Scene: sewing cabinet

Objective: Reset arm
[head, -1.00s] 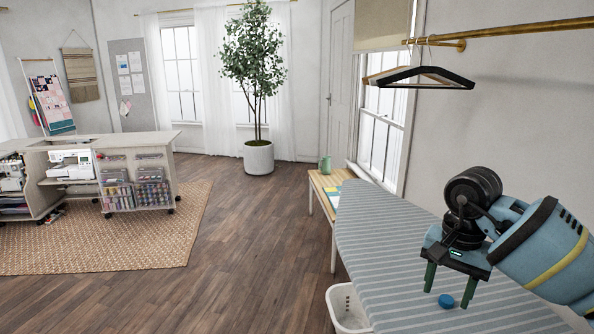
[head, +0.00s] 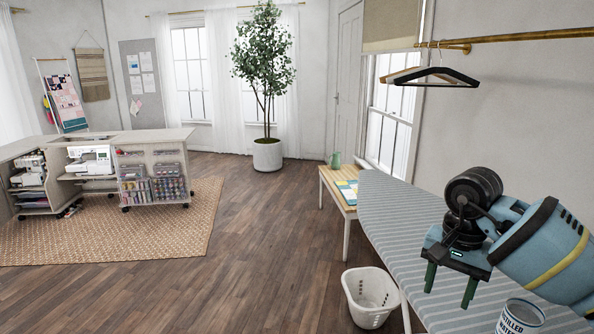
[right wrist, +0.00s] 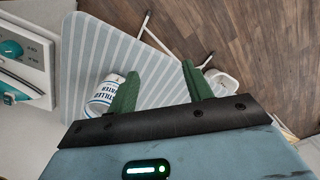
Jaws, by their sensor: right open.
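A white water bottle (head: 521,318) with dark lettering stands on the striped ironing board (head: 405,235), cut off by the bottom edge of the head view. Its label reads "distilled water". In the right wrist view the bottle (right wrist: 103,95) is left of the fingers, partly behind the left one. No blue cap shows in either current view, and I cannot tell what closes the bottle's top. My right gripper (head: 449,288) is open and empty over the board, left of the bottle and apart from it; its green fingers (right wrist: 160,90) point away from the wrist camera. My left gripper is out of view.
A white basket (head: 370,297) stands on the floor beside the board. A wooden bench (head: 340,187) with papers and a green jug (head: 335,160) is behind. In the wrist view, a white appliance with teal parts (right wrist: 22,60) is at the left. A hanger rail (head: 520,30) runs above.

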